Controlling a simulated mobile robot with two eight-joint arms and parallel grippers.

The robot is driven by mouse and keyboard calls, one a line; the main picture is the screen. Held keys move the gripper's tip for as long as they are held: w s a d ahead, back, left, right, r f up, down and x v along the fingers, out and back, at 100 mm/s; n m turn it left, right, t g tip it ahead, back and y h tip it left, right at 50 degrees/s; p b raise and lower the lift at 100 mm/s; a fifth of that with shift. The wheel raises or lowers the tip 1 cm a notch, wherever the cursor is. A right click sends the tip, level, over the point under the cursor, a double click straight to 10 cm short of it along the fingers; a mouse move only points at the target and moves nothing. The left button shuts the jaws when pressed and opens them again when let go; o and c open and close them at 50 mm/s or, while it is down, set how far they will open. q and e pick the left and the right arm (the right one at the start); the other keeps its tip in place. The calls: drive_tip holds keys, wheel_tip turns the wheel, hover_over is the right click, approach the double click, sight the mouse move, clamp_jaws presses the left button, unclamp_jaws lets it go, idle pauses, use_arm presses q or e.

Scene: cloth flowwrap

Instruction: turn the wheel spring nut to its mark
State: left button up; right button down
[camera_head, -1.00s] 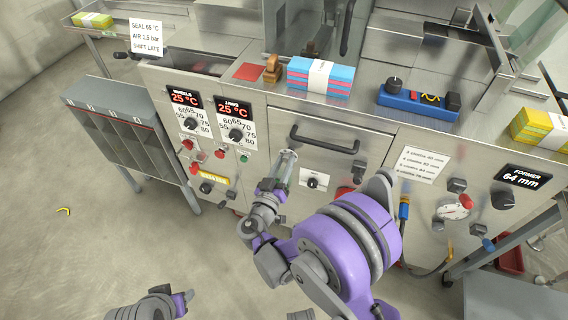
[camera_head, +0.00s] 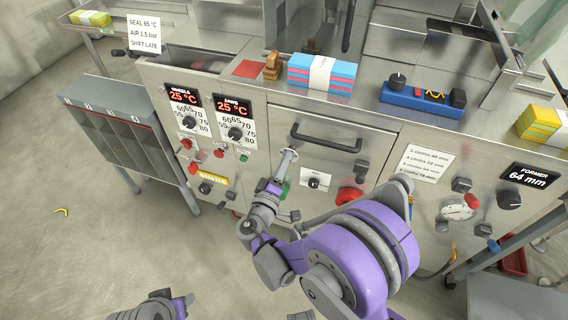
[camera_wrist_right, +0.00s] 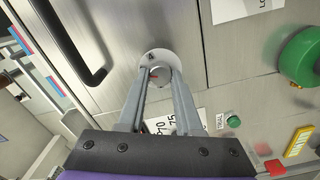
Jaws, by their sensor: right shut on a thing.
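The wheel spring nut (camera_wrist_right: 157,75) is a small grey round knob with a red pointer line. It sits on a pale round plate (camera_wrist_right: 150,56) that carries a small dark mark near its edge. My right gripper (camera_wrist_right: 158,84) is shut on the nut, one finger on each side; the fingers hide part of the plate. In the head view my right gripper (camera_head: 288,154) reaches the machine front just below the left end of the door handle, and the nut is hidden there. A part of my left arm, probably its gripper (camera_head: 168,303), shows at the bottom edge; its fingers are not clear.
The black door handle (camera_head: 328,139) is close above the gripper. A large green button (camera_wrist_right: 302,57) and a small green button (camera_wrist_right: 233,121) are nearby. A white-labelled knob (camera_head: 315,182) and a red button (camera_head: 349,195) are to the right.

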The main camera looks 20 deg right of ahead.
drive_tip(key=shift+f+n+b, duration=0.1)
drive_tip(key=shift+n+b, duration=0.55)
drive_tip(key=shift+n, duration=3.95)
drive_tip(key=c, duration=0.6)
unclamp_jaws()
drive_tip(key=v, duration=1.1)
drive_tip(key=shift+p, duration=0.3)
drive_tip(key=shift+w, duration=0.1)
